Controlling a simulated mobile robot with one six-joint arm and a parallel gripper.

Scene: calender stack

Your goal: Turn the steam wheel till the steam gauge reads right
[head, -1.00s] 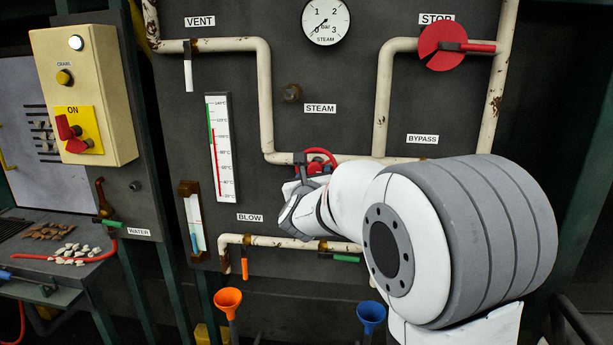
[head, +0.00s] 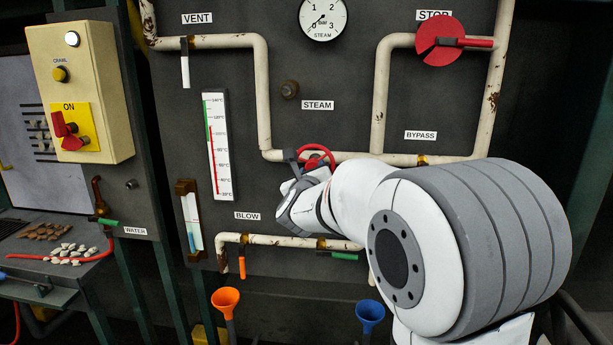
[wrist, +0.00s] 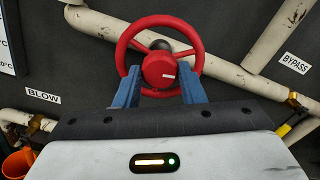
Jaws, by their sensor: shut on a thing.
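The steam wheel (wrist: 162,68) is a red handwheel on the pale pipe below the STEAM label. It also shows in the head view (head: 329,153), partly hidden by my gripper. My gripper (wrist: 160,92) has its two blue fingers at the lower left and lower right of the rim and is shut on the wheel. In the head view my gripper (head: 307,162) reaches it from the front. The steam gauge (head: 323,18) is a white round dial marked 0 to 3 bar at the top. Its thin needle seems to point low left, near 0; no target mark is readable.
The vent lever (head: 185,65), red STOP disc (head: 437,40), BYPASS pipe and green-handled blow valve (head: 344,256) share the panel. A thermometer (head: 218,150) hangs left of the wheel. Orange (head: 226,300) and blue (head: 370,313) funnels stand below.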

